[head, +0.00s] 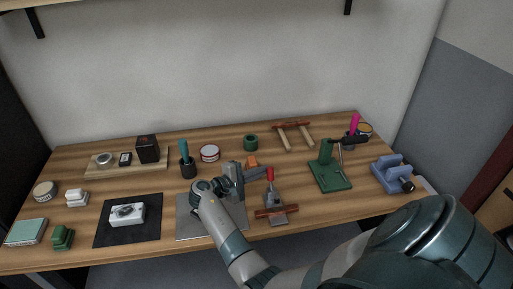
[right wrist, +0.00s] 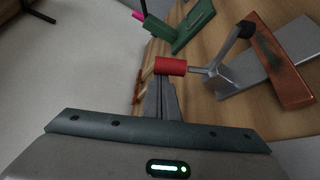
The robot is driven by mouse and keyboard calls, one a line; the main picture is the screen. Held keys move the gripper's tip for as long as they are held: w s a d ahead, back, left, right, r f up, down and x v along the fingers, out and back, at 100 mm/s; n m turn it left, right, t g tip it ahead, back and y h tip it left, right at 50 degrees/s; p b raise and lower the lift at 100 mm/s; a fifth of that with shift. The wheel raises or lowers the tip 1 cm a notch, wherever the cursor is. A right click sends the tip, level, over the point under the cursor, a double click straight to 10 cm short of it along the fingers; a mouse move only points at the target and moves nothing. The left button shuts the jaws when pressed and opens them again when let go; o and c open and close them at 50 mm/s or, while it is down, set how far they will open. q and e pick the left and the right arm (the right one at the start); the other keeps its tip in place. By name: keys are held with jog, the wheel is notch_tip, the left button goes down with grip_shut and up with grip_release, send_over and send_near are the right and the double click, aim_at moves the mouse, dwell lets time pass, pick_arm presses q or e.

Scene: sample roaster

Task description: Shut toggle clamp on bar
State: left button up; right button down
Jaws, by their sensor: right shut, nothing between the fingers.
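The toggle clamp (head: 273,198) stands near the front of the bench, with its red handle (head: 270,174) pointing up. In the right wrist view, the red handle (right wrist: 170,66) joins a grey linkage, and an arm with a black tip (right wrist: 246,29) sticks out, seemingly apart from the bar. The reddish-brown bar (head: 287,209) lies across the clamp's grey base; it also shows in the right wrist view (right wrist: 281,62). My right gripper (head: 263,172) is shut and empty, its fingertips (right wrist: 162,84) right beside the red handle; contact is unclear. My left gripper is out of view.
A green stand (head: 330,179) is right of the clamp, with a blue-grey device (head: 391,174) beyond it. An orange block (head: 252,161) lies behind my right gripper. A grey plate (head: 205,224) lies left of the clamp. A wooden rack (head: 292,128) stands at the back.

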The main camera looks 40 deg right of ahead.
aim_at(269, 171)
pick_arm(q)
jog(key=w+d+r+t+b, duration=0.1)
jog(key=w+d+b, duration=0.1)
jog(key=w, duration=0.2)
pick_arm(e)
jog(key=m+b, duration=0.1)
jog(key=s+a+m+h, duration=0.1)
jog(key=s+m+h+b, duration=0.1)
jog(key=shift+s+a+r+b, duration=0.15)
jog(key=shift+a+r+b, duration=0.05)
jog(key=shift+r+b, duration=0.1)
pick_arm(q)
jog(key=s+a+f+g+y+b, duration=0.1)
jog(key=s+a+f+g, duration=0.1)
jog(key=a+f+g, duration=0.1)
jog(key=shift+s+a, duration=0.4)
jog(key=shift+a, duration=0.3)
pick_arm(e)
jog(key=shift+s+a+r+m+h, duration=0.15)
jog(key=shift+s+r+m+h, duration=0.15)
jog(key=shift+m, duration=0.3)
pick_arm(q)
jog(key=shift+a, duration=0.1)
pick_arm(e)
jog(key=shift+a, duration=0.1)
